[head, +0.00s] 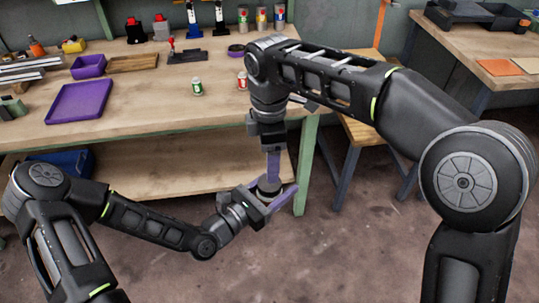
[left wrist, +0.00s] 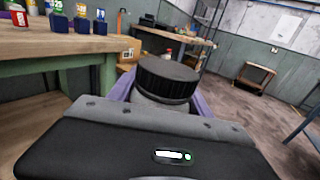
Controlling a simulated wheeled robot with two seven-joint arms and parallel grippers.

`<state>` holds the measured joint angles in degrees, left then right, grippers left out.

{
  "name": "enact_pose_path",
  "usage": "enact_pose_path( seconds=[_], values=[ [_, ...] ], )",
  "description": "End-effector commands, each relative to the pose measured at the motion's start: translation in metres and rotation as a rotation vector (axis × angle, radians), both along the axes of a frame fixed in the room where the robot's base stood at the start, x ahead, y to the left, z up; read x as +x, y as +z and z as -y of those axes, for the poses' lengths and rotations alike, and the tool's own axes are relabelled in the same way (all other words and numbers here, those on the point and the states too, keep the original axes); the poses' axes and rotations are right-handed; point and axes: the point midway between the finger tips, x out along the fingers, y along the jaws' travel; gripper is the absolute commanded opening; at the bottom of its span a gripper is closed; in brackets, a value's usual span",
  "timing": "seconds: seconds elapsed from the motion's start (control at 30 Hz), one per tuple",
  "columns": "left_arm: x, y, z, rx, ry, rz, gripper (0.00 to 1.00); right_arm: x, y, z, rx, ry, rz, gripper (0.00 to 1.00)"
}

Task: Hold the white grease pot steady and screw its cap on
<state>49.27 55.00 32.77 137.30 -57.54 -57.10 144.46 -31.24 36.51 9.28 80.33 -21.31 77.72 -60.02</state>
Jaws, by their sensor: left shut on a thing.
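The white grease pot (left wrist: 165,101) is upright between the purple fingers of my left gripper (head: 274,196), which is shut on it. Its black ribbed cap (left wrist: 167,80) sits on top and looks level; how tightly it is seated cannot be told. In the head view the cap (head: 268,185) shows dark between the left fingers, and the pot's white body is mostly hidden. My right gripper (head: 273,175) points straight down over the cap in the head view. Its fingers overlap in the picture, so their opening is unclear. The left wrist view shows no right finger touching the cap.
The wooden workbench (head: 140,107) lies behind, with a purple tray (head: 80,102), two small cans (head: 197,88) and several bottles at the back. A lower shelf (head: 180,170) is close behind the grippers. Open floor (head: 350,240) lies to the right.

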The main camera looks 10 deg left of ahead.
Motion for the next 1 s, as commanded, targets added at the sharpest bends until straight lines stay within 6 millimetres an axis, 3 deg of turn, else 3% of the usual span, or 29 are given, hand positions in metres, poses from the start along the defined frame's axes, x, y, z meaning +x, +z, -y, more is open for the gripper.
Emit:
enact_pose_path(
  seconds=[0.17, 0.6, 1.0],
  values=[
    [0.0, 0.0, 0.0, -0.001, 0.0, 0.001, 0.0, 0.0, -0.013, 0.0, -0.002, -0.001, -0.002, 0.7],
    [0.0, 0.001, 0.0, -0.001, 0.0, 0.001, 0.0, -0.001, -0.072, 0.0, -0.002, -0.002, -0.003, 0.7],
    [0.0, 0.001, 0.0, -0.001, 0.0, 0.001, 0.0, 0.0, -0.079, 0.0, 0.0, -0.003, -0.001, 0.7]
  ],
)
